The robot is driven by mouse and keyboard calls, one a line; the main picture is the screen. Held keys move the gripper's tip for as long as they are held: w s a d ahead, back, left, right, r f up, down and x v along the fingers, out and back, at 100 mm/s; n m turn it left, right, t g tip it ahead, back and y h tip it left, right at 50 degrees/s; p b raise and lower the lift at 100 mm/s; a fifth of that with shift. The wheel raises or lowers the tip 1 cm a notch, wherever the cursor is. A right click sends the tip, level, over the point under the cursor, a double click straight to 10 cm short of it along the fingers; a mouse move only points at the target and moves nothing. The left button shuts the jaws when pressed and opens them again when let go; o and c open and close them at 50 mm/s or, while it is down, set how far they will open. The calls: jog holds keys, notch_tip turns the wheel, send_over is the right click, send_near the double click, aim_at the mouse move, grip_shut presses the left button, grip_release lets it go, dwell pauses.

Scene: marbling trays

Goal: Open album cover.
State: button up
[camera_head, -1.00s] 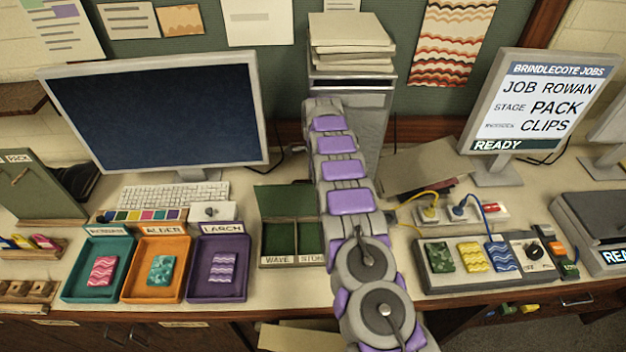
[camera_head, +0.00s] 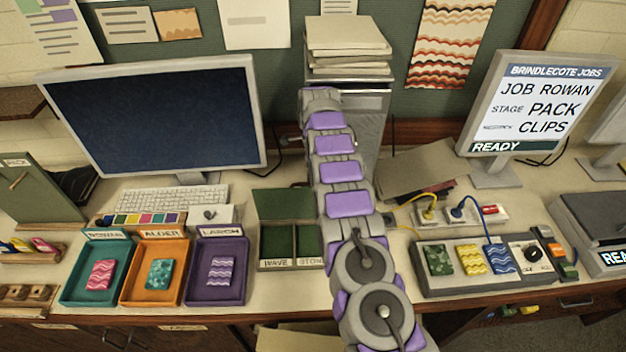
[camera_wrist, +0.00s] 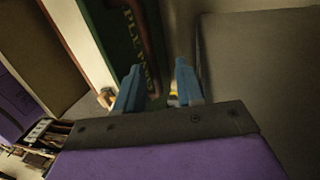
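A green, flat object with gold lettering, partly readable as "PLE PASS", shows in the wrist view (camera_wrist: 138,40); it may be the album cover. My gripper (camera_wrist: 158,68) has two blue fingers spread apart, close to its lower end; contact cannot be told. In the head view my arm reaches up toward the grey cabinet, and its gripper end is not clearly visible. A green two-compartment holder (camera_head: 282,242), labelled WAVE and STON, sits left of the arm with a dark green panel (camera_head: 284,203) behind it. Whether this panel is the lettered object cannot be told.
A grey cabinet (camera_head: 372,120) with stacked boards (camera_head: 346,42) stands behind the arm. Teal (camera_head: 69,292), orange (camera_head: 128,292) and purple (camera_head: 190,294) trays lie left, each holding a patterned piece. A device (camera_head: 432,282) with coloured pieces sits right. A monitor (camera_head: 248,110) stands back left.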

jog(key=r+p, duration=0.2)
jog(key=w+r+p, duration=0.1)
jog(key=r+p, duration=0.1)
jog(key=p, duration=0.1)
jog(key=shift+a+p, duration=0.15)
jog(key=shift+p, duration=0.15)
jog(key=shift+f, duration=0.1)
dwell(0.6)
